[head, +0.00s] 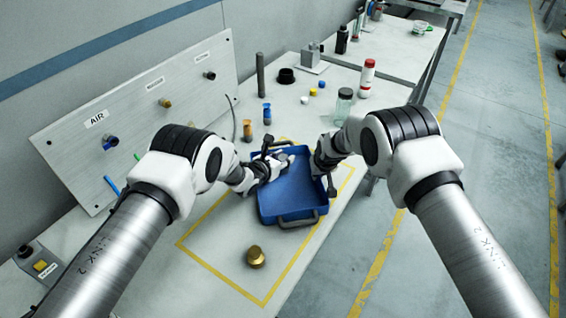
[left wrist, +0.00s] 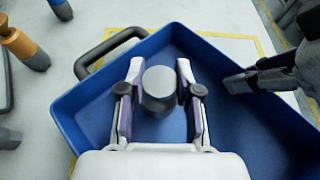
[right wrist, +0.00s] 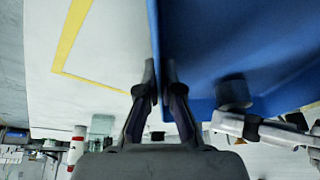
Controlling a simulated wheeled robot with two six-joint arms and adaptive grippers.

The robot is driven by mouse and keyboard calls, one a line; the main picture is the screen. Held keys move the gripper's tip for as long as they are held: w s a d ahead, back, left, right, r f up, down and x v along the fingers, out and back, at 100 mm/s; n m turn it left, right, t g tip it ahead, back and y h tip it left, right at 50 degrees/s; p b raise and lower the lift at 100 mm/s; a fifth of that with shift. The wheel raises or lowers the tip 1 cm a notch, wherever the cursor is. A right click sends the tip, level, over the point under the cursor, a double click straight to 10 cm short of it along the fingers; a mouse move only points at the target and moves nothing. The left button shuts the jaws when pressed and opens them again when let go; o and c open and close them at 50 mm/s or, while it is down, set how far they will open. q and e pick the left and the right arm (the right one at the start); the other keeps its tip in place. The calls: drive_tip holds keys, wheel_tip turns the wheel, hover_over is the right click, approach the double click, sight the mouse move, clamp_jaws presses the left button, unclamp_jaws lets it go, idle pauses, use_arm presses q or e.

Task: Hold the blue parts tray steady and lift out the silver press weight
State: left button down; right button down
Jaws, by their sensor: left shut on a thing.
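The blue parts tray (head: 290,196) stands on the bench with a dark handle at its front and back ends. The silver press weight (left wrist: 159,88), a grey cylinder, is inside the tray, between the fingers of my left gripper (left wrist: 160,98), which is shut on it. In the right wrist view the weight (right wrist: 233,92) shows beside my left gripper. In the head view the left gripper (head: 268,166) mostly hides it. My right gripper (right wrist: 159,80) is at the tray's right wall, one finger on each side. The fingers are close together; whether they pinch the wall is unclear.
A brass piece (head: 256,257) sits on the bench in front of the tray, within the yellow outline. A glass jar (head: 344,103) and a red-and-white bottle (head: 367,78) stand behind my right arm.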

sight(283, 157)
use_arm(q)
wheel_tip(283, 157, up, 9)
use_arm(e)
drive_tip(key=shift+f, duration=0.1)
drive_tip(key=c, duration=1.2)
unclamp_jaws()
drive_tip(key=shift+c, duration=0.2)
use_arm(q)
drive_tip(key=shift+w+f, duration=0.1)
use_arm(e)
drive_tip(key=v, duration=1.2)
drive_tip(key=shift+f, duration=0.1)
